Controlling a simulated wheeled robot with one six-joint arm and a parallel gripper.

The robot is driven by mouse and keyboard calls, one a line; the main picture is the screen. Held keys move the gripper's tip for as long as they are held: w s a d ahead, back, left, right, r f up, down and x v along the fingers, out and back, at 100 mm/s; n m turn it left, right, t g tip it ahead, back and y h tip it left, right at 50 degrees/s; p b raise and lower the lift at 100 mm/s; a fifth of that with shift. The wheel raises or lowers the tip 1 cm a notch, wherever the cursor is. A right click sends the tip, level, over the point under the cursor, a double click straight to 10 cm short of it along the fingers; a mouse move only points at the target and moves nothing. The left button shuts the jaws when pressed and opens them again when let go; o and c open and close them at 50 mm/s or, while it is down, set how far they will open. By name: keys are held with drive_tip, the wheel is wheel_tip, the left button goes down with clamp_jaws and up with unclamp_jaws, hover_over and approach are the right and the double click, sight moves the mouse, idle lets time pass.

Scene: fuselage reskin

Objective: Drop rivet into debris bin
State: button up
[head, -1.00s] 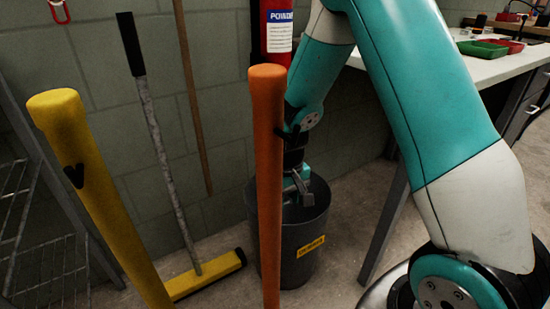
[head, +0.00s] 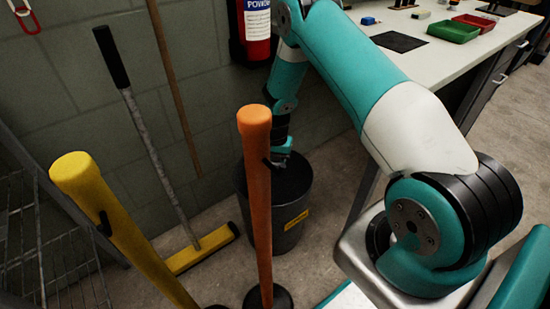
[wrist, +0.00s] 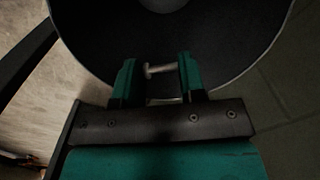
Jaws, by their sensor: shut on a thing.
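The debris bin (head: 296,235) is a dark grey round bin with a yellow label, standing on the floor near the wall. In the wrist view its dark inside (wrist: 95,50) and curved rim lie beneath my gripper (wrist: 158,72). The two teal fingers are shut on the rivet (wrist: 158,69), a small pale metal pin with a head, lying crosswise between them. In the head view my gripper (head: 282,156) is small, over the bin's far part, and the rivet cannot be made out there.
An orange post (head: 256,190) stands in front of the bin, and a yellow post (head: 115,220) stands to the left. A white workbench (head: 425,55) is at the right; a fire extinguisher (head: 253,30) hangs above.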

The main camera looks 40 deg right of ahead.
sight(276, 164)
wheel_tip(276, 164, down, 4)
drive_tip(key=b, duration=0.3)
drive_tip(key=shift+f, duration=0.15)
drive_tip(key=o, duration=1)
drive_tip(key=shift+c, duration=0.2)
wheel_tip(276, 164, up, 18)
drive_tip(key=p, duration=0.4)
drive_tip(key=shift+f+p, duration=0.2)
drive_tip(key=shift+p, duration=0.15)
drive_tip(key=shift+a, duration=0.1)
